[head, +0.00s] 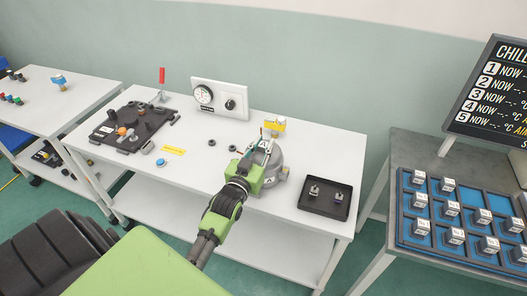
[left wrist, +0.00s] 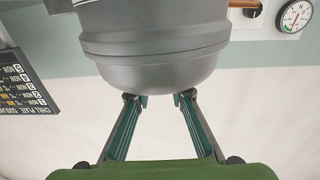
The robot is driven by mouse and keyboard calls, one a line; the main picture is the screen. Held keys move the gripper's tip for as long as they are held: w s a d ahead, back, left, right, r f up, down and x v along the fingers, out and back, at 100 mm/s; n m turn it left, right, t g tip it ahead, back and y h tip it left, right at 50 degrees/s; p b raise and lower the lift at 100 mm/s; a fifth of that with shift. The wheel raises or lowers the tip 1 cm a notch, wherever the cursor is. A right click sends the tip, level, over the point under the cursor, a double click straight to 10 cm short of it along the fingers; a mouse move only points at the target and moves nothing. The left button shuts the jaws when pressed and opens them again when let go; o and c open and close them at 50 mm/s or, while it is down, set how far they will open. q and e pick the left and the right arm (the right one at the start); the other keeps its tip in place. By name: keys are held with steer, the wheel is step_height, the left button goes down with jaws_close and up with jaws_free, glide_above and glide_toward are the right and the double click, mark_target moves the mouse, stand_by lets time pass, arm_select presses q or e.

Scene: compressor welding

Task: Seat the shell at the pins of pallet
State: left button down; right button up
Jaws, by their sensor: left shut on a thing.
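The shell (head: 271,163) is a grey metal dome-shaped body with a white "A" label, on the right half of the white table. Whether it touches the tabletop is hard to tell. My left gripper (head: 261,150) is at its left side, shut on it. In the left wrist view the shell (left wrist: 155,45) fills the top, and the fingertips of the left gripper (left wrist: 159,98) meet its edge. The black plate (head: 118,134) at the table's left, with an orange knob and small parts, looks like the pallet; its pins are too small to make out. My right gripper is not in view.
A red-handled clamp (head: 162,80) stands behind the black plate. A gauge panel (head: 219,98) stands at the back. Small black rings and a blue button (head: 161,162) lie between plate and shell.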

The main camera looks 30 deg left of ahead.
arm_select(q)
steer(key=shift+r, duration=0.9)
steer(key=s+r+b, duration=0.2)
steer(key=s+r, duration=0.9)
steer(key=s, duration=0.3)
steer(key=shift+r+b, duration=0.15)
steer(key=shift+b, duration=0.25)
steer(key=shift+a, duration=0.1)
